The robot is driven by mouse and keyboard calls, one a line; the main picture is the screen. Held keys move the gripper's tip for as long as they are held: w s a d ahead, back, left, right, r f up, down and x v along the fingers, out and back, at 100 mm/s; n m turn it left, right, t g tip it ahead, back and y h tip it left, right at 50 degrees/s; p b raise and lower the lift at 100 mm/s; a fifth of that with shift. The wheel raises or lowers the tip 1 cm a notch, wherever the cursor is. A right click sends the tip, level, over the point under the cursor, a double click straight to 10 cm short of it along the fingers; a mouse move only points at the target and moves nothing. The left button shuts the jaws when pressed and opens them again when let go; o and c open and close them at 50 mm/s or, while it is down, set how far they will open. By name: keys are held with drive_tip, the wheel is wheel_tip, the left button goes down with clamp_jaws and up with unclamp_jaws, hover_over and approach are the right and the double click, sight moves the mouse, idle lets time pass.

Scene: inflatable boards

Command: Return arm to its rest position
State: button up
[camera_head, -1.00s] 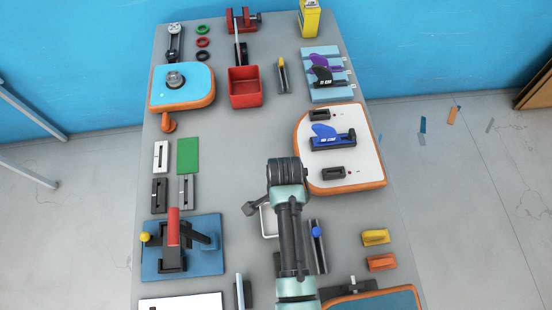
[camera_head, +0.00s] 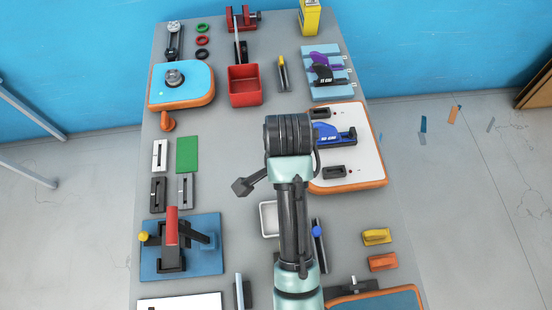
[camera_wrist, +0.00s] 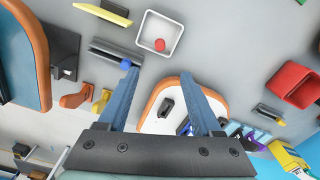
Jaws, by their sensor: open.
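My gripper (camera_wrist: 160,72) shows in the wrist view with its two blue fingers spread apart and nothing between them. It hangs above the grey table, between the white tray and the white orange-edged board. In the head view my arm (camera_head: 292,210) reaches up the middle of the table from the bottom edge. The gripper's fingers cannot be made out there.
The white tray (camera_wrist: 141,45) holds a red ball. The white board (camera_head: 358,172) carries a blue fin (camera_head: 328,135), partly behind my arm. A red bin (camera_head: 244,98) stands farther back. A blue stand (camera_head: 205,262) is at the left.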

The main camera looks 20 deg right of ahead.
idle(0.3)
drive_tip(key=w+r+n+t+h+b, duration=0.15)
drive_tip(key=w+r+n+t, duration=0.35)
drive_tip(key=w+r, duration=0.55)
drive_tip(key=w+a+r+n+t+b, duration=0.15)
drive_tip(key=w+r+t, duration=0.25)
drive_tip(key=r, duration=0.4)
drive_tip(key=w+a+r+n+t+b, duration=0.1)
drive_tip(key=w+r+n+t, duration=0.1)
drive_tip(key=w+r+t, duration=0.45)
drive_tip(key=s+a+r+n+t+b, duration=0.1)
drive_tip(key=s+a+r+n+t, duration=0.15)
drive_tip(key=r, duration=0.75)
drive_tip(key=s+a+r+n+t, duration=0.2)
drive_tip(key=s+r+t, duration=0.1)
drive_tip(key=r, duration=0.6)
drive_tip(key=s+a+r+n+t, duration=0.2)
drive_tip(key=s+r+t, duration=0.1)
drive_tip(key=s+r, duration=0.2)
drive_tip(key=s+a+r+n+t+y+b, duration=0.1)
drive_tip(key=s+a+r+n+t, duration=0.1)
drive_tip(key=s+r, duration=0.3)
wheel_tip(320, 180, up, 3)
drive_tip(key=shift+f+n+t, duration=0.1)
drive_tip(key=shift+n+t, duration=0.2)
drive_tip(key=shift+t, duration=0.4)
drive_tip(key=shift+y, duration=0.25)
